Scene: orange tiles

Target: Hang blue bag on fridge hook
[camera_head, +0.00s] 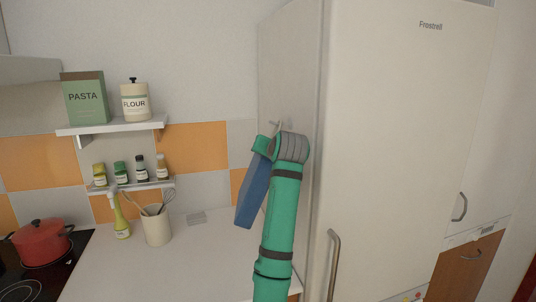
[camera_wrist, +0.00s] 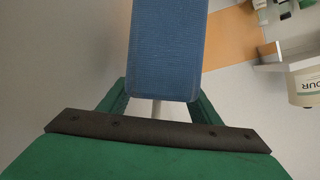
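The blue bag (camera_head: 252,191) is beside the grey fridge's left side, tilted, with its top close to my gripper (camera_head: 264,146). A small pale hook (camera_head: 275,125) shows on the fridge side just above my gripper. In the wrist view the bag (camera_wrist: 165,50) fills the upper middle, in front of my gripper (camera_wrist: 158,98). Green finger parts show on both sides of the bag's near end. A pale narrow piece lies between them; I cannot tell if it is handle or hook. The fingertips are hidden behind the bag, and so is any contact between handle and hook.
The fridge (camera_head: 400,120) stands right of my arm, its door handle (camera_head: 334,262) low in front. A shelf (camera_head: 112,126) holds pasta and flour.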

